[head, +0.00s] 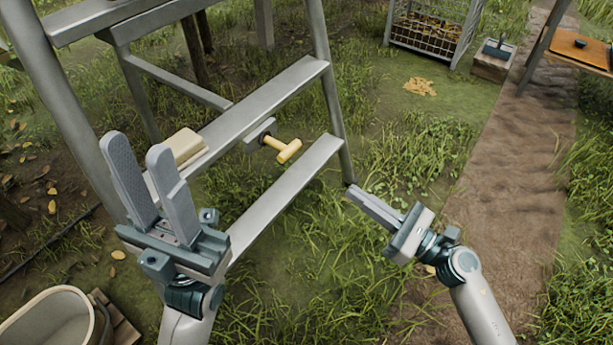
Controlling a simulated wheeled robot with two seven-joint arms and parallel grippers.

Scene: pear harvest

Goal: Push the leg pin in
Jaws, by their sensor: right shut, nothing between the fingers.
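The leg pin (284,150) is yellow with a T-shaped handle. It sticks out to the right from a small grey bracket (258,133) between two steps of the grey metal ladder (268,105); its inner end is hidden. My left gripper (137,148) points up at the lower left, left of the pin, its two fingers apart with nothing seen between them. My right gripper (352,192) is shut and empty. It is right of and below the pin, apart from it, with its tips by the foot of the ladder's right leg.
A pale bucket (50,322) stands at the lower left. A wire crate (433,30) and a small box (494,62) stand at the back. Open grass lies right of the ladder, beside a dirt path (510,170).

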